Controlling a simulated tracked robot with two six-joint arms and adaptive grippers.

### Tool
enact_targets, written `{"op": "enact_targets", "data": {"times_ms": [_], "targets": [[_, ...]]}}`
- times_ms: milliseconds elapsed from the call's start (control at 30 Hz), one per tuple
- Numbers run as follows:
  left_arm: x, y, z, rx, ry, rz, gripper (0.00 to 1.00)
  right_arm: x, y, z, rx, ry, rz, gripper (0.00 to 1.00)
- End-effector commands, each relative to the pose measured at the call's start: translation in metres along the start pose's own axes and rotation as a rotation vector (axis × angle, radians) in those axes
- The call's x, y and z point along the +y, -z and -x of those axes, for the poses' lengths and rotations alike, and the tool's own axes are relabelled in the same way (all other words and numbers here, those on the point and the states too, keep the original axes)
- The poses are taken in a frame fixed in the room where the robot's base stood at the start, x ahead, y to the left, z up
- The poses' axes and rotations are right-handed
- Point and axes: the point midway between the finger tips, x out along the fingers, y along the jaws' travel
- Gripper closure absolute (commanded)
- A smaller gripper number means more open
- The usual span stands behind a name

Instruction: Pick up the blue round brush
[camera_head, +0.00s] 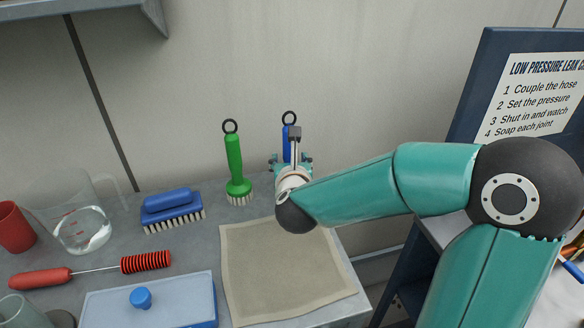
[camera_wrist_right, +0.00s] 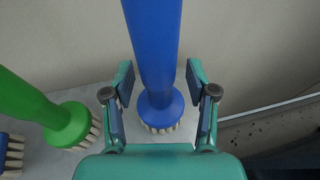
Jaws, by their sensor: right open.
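The blue round brush (camera_wrist_right: 153,60) stands upright on the grey bench, bristles down, with a black ring at its top. In the head view its blue handle (camera_head: 287,143) shows behind my right gripper, which hides its lower part. My right gripper (camera_wrist_right: 157,85) is open, with one finger on each side of the blue handle. A gap shows between the handle and each finger, so I see no grip on it. In the head view my right gripper (camera_head: 292,164) is partly hidden by its own wrist. My left gripper is not in view.
A green round brush (camera_head: 235,160) stands close to the left. A beige cloth (camera_head: 285,275) covers the front. The wall is behind.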

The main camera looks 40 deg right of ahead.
Motion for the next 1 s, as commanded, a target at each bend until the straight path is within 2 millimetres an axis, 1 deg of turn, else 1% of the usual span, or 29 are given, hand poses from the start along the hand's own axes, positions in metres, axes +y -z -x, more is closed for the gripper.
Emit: {"op": "enact_targets", "data": {"times_ms": [100,267,400,433,467,767,867,1000], "targets": [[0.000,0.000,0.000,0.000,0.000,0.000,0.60,0.000,0.000,0.000,0.000,0.000,0.000,0.43],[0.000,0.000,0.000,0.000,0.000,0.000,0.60,0.000,0.000,0.001,0.000,0.000,0.000,0.69],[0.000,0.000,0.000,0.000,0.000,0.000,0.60,0.000,0.000,0.001,0.000,0.000,0.000,0.93],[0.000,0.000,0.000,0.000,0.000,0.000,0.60,0.000,0.000,0.001,0.000,0.000,0.000,0.98],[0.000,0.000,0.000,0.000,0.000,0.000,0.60,0.000,0.000,0.001,0.000,0.001,0.000,1.00],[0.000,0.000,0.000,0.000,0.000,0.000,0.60,-0.001,-0.001,0.001,-0.001,0.001,0.000,1.00],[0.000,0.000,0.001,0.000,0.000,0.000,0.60,-0.001,-0.004,0.002,-0.002,0.002,0.000,1.00],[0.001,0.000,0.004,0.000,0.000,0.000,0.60,-0.001,-0.013,0.005,-0.003,0.002,-0.002,1.00]]}}
